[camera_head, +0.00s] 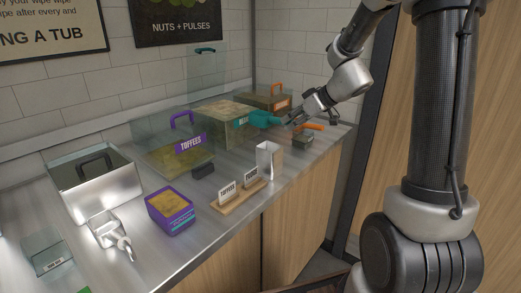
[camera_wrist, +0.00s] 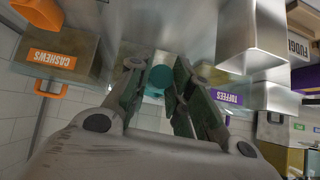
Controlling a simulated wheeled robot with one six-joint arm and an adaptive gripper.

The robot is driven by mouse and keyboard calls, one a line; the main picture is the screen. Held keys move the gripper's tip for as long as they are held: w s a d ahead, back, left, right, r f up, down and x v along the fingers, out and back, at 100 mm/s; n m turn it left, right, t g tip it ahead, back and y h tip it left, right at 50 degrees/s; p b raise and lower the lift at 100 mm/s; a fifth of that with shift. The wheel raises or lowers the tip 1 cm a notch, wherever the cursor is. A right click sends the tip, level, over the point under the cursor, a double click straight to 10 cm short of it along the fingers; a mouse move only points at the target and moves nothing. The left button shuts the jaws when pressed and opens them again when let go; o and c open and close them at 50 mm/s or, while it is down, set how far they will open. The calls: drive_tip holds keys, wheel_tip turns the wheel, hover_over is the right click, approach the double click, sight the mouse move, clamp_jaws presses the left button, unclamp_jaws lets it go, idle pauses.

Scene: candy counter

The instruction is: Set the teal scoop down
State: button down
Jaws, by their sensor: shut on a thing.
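The teal scoop (camera_head: 264,118) is held by my gripper (camera_head: 294,119) at the back right of the counter, its bowl pointing left in front of a glass tub with a teal label. In the wrist view the round teal handle end (camera_wrist: 162,74) sits between the fingers of my gripper (camera_wrist: 157,84), which is shut on it. The bowl is mostly hidden there. The scoop appears to be above the steel counter (camera_head: 130,255); its exact height is hard to tell.
A shiny upright container (camera_head: 268,160) and a wooden sign stand (camera_head: 240,197) are nearer the front. The toffees tub (camera_head: 165,160) stands left, and the orange-labelled cashews tub (camera_wrist: 55,45) is behind.

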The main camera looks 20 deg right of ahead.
wheel_tip(320, 180, down, 10)
idle(0.5)
drive_tip(key=shift+f, duration=0.1)
drive_tip(key=c, duration=1.3)
unclamp_jaws()
drive_tip(key=shift+s+d+r, duration=0.1)
drive_tip(key=shift+s+r, duration=0.05)
drive_tip(key=shift+r, duration=0.2)
drive_tip(key=v, duration=1.1)
drive_tip(key=s+a+r+m+g+h, duration=0.1)
drive_tip(key=s+a+r+g, duration=0.15)
drive_tip(key=s, duration=0.45)
drive_tip(key=s+a+r+m+g, duration=0.1)
drive_tip(key=s+a+r, duration=0.2)
drive_tip(key=s, duration=0.4)
drive_tip(key=s+d+r+m+h, duration=0.1)
drive_tip(key=s+d, duration=0.1)
drive_tip(key=s, duration=0.2)
drive_tip(key=s+d+r+m+h, duration=0.1)
drive_tip(key=s+m+h, duration=0.1)
drive_tip(key=s, duration=0.1)
drive_tip(key=s+d+r+m+h, duration=0.1)
drive_tip(key=s+d+m+h, duration=0.1)
drive_tip(key=s, duration=0.2)
drive_tip(key=shift+s+d+r, duration=0.3)
drive_tip(key=shift+s+d, duration=0.05)
